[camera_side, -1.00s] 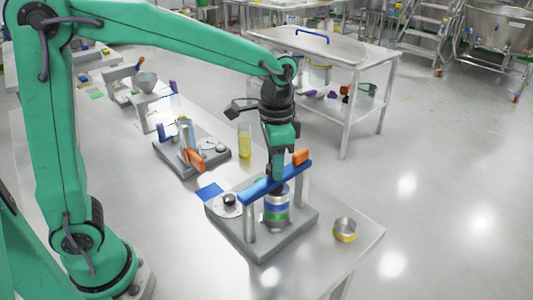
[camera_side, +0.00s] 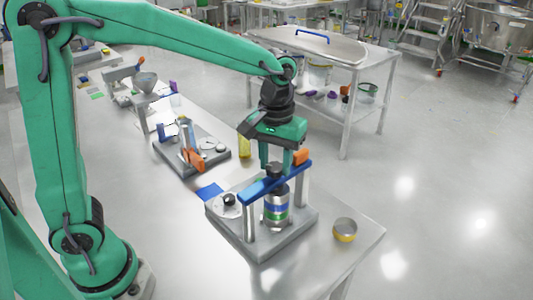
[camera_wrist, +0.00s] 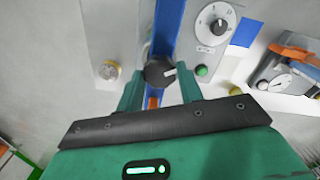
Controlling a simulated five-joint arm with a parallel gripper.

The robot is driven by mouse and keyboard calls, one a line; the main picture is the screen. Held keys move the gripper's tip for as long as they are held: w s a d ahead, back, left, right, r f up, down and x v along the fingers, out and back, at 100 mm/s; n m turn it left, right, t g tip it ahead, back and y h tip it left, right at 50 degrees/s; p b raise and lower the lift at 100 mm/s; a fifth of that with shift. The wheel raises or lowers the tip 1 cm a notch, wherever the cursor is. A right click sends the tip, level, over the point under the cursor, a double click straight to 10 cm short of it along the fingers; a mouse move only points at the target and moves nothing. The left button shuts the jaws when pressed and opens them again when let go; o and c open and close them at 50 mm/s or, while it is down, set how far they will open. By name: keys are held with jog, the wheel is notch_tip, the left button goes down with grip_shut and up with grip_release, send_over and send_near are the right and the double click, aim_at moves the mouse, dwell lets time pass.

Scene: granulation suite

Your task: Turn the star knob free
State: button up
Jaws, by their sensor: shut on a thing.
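The dark star knob (camera_wrist: 158,72) sits on the blue crossbar (camera_wrist: 165,30) in the wrist view, with a pale mark on its top toward the right. In the side view the crossbar (camera_side: 262,188) spans two grey posts above a silver canister (camera_side: 276,212) with blue and green bands. My gripper (camera_side: 274,168) is over the middle of the bar, pointing down. In the wrist view my gripper (camera_wrist: 160,78) has one finger on each side of the knob and is shut on it. The knob's stem is hidden.
The grey base (camera_side: 265,245) bears a dial (camera_wrist: 216,24) and a green button (camera_wrist: 202,71). A metal cup (camera_side: 345,230) with a yellow band stands to the right. A second fixture (camera_side: 192,152) and a yellow cylinder (camera_side: 244,146) stand behind.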

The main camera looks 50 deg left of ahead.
aim_at(274, 166)
jog(key=n, duration=0.5)
jog(key=shift+r+n, duration=0.1)
jog(key=shift+n, duration=0.2)
jog(key=n, duration=0.6)
dwell(0.4)
jog(key=o, duration=1)
jog(key=shift+r, duration=3.85)
jog(key=shift+s+a, duration=0.1)
